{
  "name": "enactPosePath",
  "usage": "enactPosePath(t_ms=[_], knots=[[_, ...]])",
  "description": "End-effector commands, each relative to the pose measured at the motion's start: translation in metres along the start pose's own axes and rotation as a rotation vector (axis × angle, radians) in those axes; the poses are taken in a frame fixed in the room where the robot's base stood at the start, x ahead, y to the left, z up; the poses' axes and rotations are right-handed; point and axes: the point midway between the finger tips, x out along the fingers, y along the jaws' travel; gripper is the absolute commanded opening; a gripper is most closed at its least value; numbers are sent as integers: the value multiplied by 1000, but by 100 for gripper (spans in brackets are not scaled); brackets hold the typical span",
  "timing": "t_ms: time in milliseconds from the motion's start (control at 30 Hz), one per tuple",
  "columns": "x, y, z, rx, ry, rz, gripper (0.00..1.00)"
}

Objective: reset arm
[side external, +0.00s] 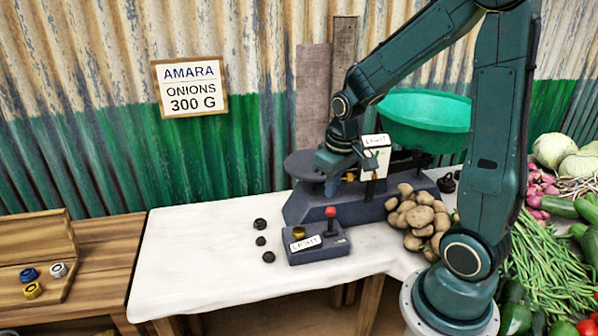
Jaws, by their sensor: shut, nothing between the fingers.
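My dark teal arm reaches in from the right. My gripper (333,182) points down in front of the balance (300,206), close to its dark round left plate (303,165). The fingers look shut and hold nothing visible. I cannot tell whether they touch the balance. The balance has a dark body and carries a wide green basin (425,108) on its right side. A white label card (376,143) stands at its middle, partly covered by my gripper.
A small dark box (318,250) with a red-topped lever stands in front. Several dark weights (260,224) lie left of it. Potatoes (418,216) and other vegetables crowd the right. A wooden tray (34,255) with coloured pieces is at left. The white cloth (190,265) is clear at left.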

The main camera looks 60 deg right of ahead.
Motion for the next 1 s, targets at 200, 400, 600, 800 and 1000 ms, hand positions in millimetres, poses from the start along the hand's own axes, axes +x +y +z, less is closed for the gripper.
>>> enactPosePath(t_ms=[200, 400, 600, 800, 1000], knots=[[-44, -25, 11, -39, 75, -2, 0], [-79, -44, 28, -70, 139, -11, 0], [-108, -60, 50, -100, 202, -25, 0], [-133, -73, 76, -130, 265, -46, 0], [-149, -81, 101, -154, 316, -69, 0]])
